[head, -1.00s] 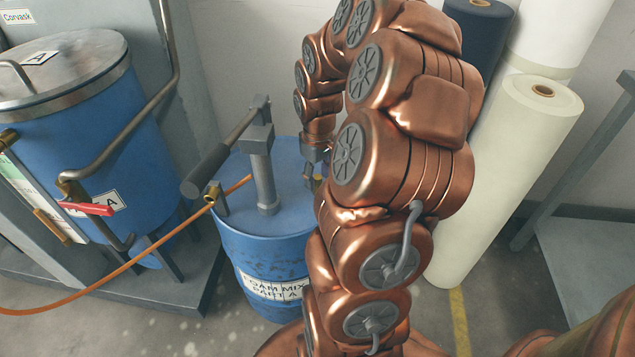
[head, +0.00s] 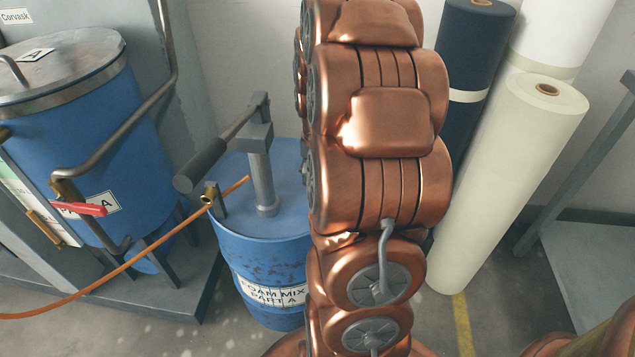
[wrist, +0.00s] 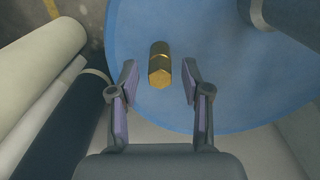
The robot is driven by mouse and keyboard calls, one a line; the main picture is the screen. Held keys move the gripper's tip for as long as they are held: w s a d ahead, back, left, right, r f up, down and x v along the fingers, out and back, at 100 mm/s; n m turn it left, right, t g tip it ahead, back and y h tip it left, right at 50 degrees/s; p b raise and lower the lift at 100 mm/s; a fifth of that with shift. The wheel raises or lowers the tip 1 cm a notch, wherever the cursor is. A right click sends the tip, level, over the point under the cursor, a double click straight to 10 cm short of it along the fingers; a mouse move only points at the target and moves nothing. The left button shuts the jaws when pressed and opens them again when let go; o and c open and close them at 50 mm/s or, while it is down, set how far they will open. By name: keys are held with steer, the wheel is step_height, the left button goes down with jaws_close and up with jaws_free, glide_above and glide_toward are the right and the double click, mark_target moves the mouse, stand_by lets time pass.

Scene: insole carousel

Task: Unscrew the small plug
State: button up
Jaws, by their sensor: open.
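The small plug (wrist: 159,66) is a brass fitting with a hexagonal end, standing on the blue drum lid (wrist: 215,110) in the wrist view. My gripper (wrist: 160,80) is open, with one finger on each side of the plug in the picture and a gap on both sides. I cannot tell how far the fingertips are above the lid. In the head view the drum (head: 262,250), labelled "FOAM MIX PART A", stands upright. My arm hides the right part of its lid, the plug and my gripper there.
A hand pump (head: 262,165) with a long handle rises from the lid, and an orange hose (head: 130,262) runs left from it. A blue tank (head: 85,130) stands at the left. Rolls of cream (head: 515,170) and dark material (head: 468,70) stand right of my arm.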

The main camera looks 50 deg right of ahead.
steer(key=m+p, duration=0.1)
steer(key=m, duration=0.2)
steer(key=shift+m, duration=0.3)
steer(key=shift+m+p, duration=0.3)
steer(key=shift+m, duration=0.9)
steer(key=m+p, duration=0.3)
steer(key=m, duration=0.1)
steer(key=shift+r+m, duration=0.15)
steer(key=shift+m, duration=0.15)
steer(key=shift+m+p, duration=0.35)
steer(key=shift+m, duration=0.25)
steer(key=shift+f, duration=0.2)
steer(key=shift+c, duration=0.4)
jaws_close()
